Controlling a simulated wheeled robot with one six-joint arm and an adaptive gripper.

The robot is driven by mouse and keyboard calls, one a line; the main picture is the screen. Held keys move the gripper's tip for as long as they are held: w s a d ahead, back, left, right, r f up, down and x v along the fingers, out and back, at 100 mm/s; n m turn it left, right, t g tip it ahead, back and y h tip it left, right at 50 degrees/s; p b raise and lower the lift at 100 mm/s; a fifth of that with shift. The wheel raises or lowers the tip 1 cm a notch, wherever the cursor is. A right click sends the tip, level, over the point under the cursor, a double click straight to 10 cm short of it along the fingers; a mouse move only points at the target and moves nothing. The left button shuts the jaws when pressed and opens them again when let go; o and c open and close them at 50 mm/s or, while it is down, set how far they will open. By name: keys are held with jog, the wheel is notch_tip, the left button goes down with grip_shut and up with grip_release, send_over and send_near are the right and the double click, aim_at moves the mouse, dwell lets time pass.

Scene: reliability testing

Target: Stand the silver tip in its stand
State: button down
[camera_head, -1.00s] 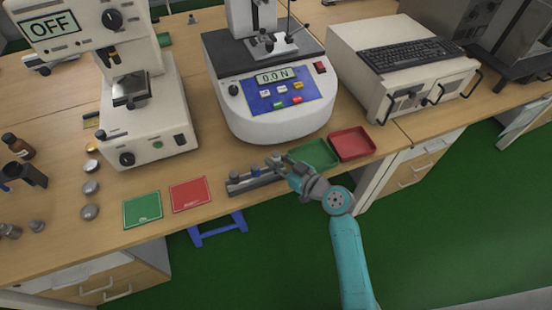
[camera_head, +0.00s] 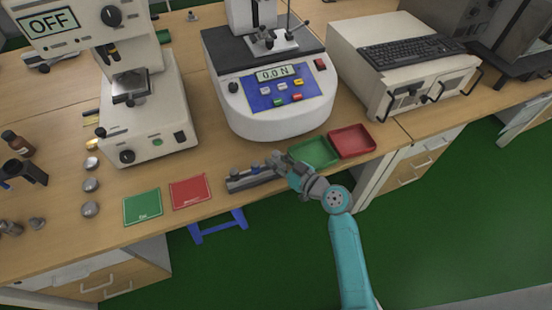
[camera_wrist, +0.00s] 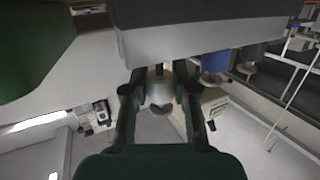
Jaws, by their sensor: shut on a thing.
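The stand (camera_head: 247,181) is a low grey block near the front edge of the bench, with several short tips standing along it. In the wrist view the stand (camera_wrist: 210,38) fills the top, with a blue piece (camera_wrist: 215,66) and a dark grey piece (camera_wrist: 251,56) beside it. My gripper (camera_head: 277,163) is at the right end of the stand. In the wrist view my gripper (camera_wrist: 159,92) is shut on the silver tip (camera_wrist: 160,88), which sits between the fingers close to the block. I cannot tell whether the tip is seated in the stand.
A green tray (camera_head: 315,163) and a red tray (camera_head: 372,153) lie just right of my gripper. A red card (camera_head: 190,192) and a green card (camera_head: 142,208) lie left of the stand. The white force tester (camera_head: 275,123) stands behind.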

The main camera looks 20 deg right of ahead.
jog(key=shift+s+f, duration=0.2)
jog(key=shift+f, duration=1.1)
dwell(0.4)
jog(key=c, duration=0.8)
grip_release()
jog(key=shift+c, duration=0.2)
jog(key=r+v, duration=0.1)
jog(key=v, duration=1)
jog(key=shift+s+d, duration=0.2)
jog(key=shift+d, duration=0.15)
